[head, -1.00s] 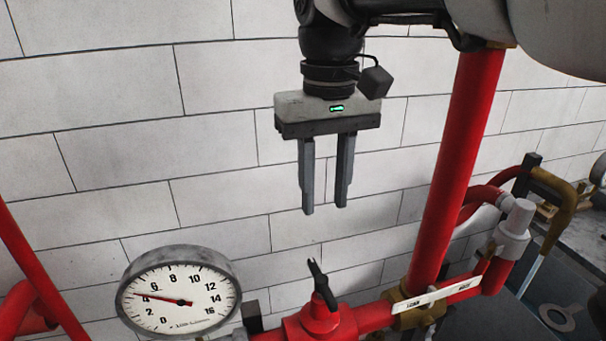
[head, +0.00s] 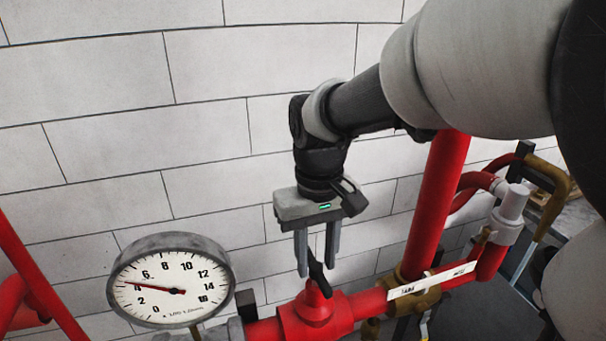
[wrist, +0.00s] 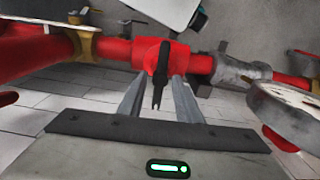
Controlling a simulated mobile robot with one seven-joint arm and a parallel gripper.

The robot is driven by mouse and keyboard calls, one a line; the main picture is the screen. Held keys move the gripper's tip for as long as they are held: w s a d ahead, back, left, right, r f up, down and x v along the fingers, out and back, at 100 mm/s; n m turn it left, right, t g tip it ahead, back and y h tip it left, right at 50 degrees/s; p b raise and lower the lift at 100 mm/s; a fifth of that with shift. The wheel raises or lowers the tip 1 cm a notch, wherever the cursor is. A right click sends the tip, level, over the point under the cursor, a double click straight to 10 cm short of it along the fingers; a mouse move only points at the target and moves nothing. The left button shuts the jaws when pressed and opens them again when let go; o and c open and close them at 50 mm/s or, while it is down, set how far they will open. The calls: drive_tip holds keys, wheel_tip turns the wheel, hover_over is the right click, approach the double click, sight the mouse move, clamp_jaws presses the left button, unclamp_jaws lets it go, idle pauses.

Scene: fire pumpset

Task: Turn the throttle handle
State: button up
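The throttle handle, a thin black lever (head: 319,275), stands up from a red valve body (head: 314,312) on the red pipe. In the wrist view the black lever (wrist: 159,78) points toward my gripper, with the red valve body (wrist: 152,52) behind it. My gripper (head: 317,270) points down over the valve and is open. Its grey fingers stand on either side of the lever, and in the wrist view gaps show between the lever and both fingers (wrist: 160,84). No firm contact shows.
A round pressure gauge (head: 170,281) stands left of the valve. A thick red pipe (head: 440,195) rises at right, with a brass fitting (head: 415,292) at its foot. A white tiled wall (head: 110,150) lies behind. The space above the gauge is clear.

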drive_tip(key=shift+f, duration=0.25)
clamp_jaws()
drive_tip(key=n, duration=0.4)
drive_tip(key=shift+b, duration=0.3)
unclamp_jaws()
drive_tip(key=shift+r, duration=0.15)
